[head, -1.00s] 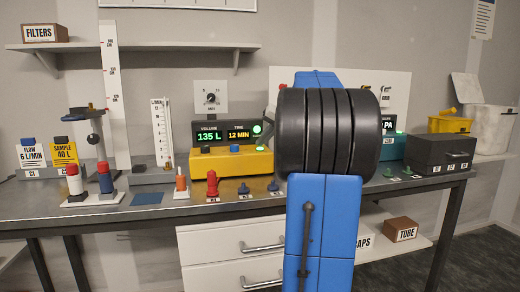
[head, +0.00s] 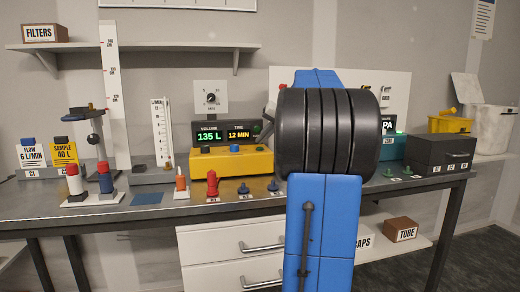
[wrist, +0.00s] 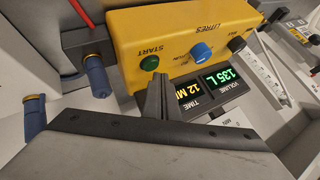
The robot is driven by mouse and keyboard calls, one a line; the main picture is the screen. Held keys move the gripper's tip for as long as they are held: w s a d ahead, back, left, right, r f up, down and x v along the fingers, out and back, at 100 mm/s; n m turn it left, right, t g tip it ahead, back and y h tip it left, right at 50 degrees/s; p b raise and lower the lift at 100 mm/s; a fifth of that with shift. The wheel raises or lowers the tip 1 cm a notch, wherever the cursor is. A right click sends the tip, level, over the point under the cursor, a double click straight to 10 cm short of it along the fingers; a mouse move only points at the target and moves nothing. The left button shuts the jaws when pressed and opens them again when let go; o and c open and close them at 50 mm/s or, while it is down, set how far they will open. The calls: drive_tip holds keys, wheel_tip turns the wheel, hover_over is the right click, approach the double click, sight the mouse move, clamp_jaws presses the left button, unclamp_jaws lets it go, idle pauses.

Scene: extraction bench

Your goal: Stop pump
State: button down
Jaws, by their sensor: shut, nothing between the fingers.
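The pump is a yellow box (head: 232,164) on the bench, left of my arm in the head view. Its display (head: 225,133) reads 135 L and 12 MIN. The round lamp (head: 257,129) beside the display is dark green, unlit. In the wrist view the yellow pump face (wrist: 178,38) shows a green START button (wrist: 149,63), a blue knob (wrist: 201,52) and a dark knob (wrist: 236,43). My gripper (wrist: 160,82) is shut and empty, its tips close to the green button. Contact cannot be told. My arm hides most of the gripper in the head view.
A red peg (head: 212,185) and small blue pegs stand along the bench front. Sample and flow blocks (head: 65,153) are at the left. A teal unit (head: 392,147) and a dark box (head: 440,153) stand right of my arm. Blue-handled parts (wrist: 96,77) show in the wrist view.

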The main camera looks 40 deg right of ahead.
drive_tip(key=shift+r, duration=0.25)
drive_tip(key=shift+r, duration=2.45)
